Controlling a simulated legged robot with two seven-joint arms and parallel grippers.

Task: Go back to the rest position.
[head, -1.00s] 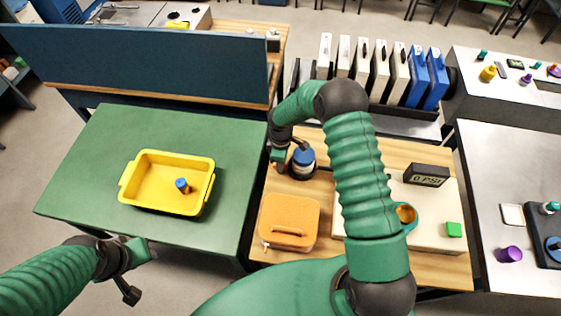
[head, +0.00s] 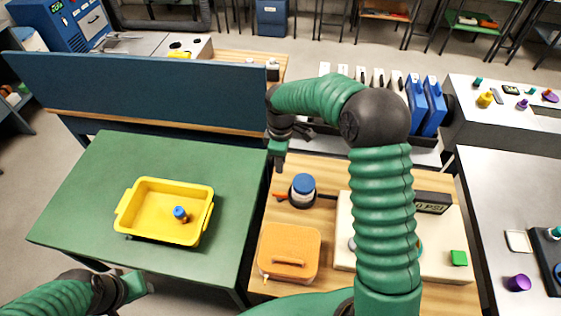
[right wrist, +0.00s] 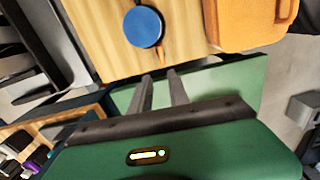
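My right gripper (head: 278,165) is raised at the far left edge of the wooden table (head: 335,176). Its two fingers (right wrist: 160,78) stand apart with nothing between them in the right wrist view. A blue-topped round item (head: 303,186) stands on the wooden table, with an orange tip beside it. Its blue top also shows in the right wrist view (right wrist: 143,27), clear of the fingers. My left gripper (head: 135,286) hangs low at the bottom left, in front of the green table; its fingers are not clear. A small blue-capped piece (head: 181,213) sits in the yellow tray (head: 137,205).
The green table (head: 90,190) is bare around the tray. An orange case (head: 290,250) lies at the front of the wooden table. A gauge display (head: 432,202) and a green cube (head: 458,258) are at right. A blue partition (head: 140,80) stands behind the green table.

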